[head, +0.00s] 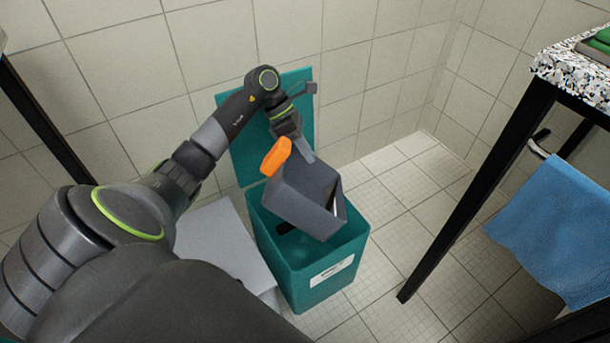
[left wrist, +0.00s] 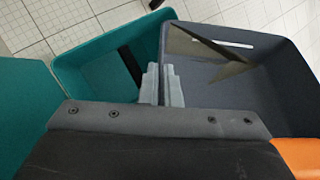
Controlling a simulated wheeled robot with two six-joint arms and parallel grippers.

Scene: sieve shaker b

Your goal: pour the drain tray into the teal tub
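The drain tray (head: 300,203) is a dark grey open box with an orange part (head: 275,157) at its left end. It hangs tilted over the mouth of the teal tub (head: 318,278). My left gripper (head: 305,153) is shut on the tray's wall; the left wrist view shows both grey fingers (left wrist: 165,86) close together at the tray's edge. In that view the tray's inside (left wrist: 235,75) shows a brownish angular patch and a pale slot; I cannot tell what the patch is. The tub (left wrist: 95,68) lies beside the tray there, with a dark strip inside. My right gripper is out of view.
The tub's teal lid (head: 240,150) stands raised behind it, near the tiled wall. A pale grey box (head: 222,245) stands left of the tub. At right is a black-legged table (head: 575,72) with a speckled top and a blue towel (head: 550,235). Floor between is clear.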

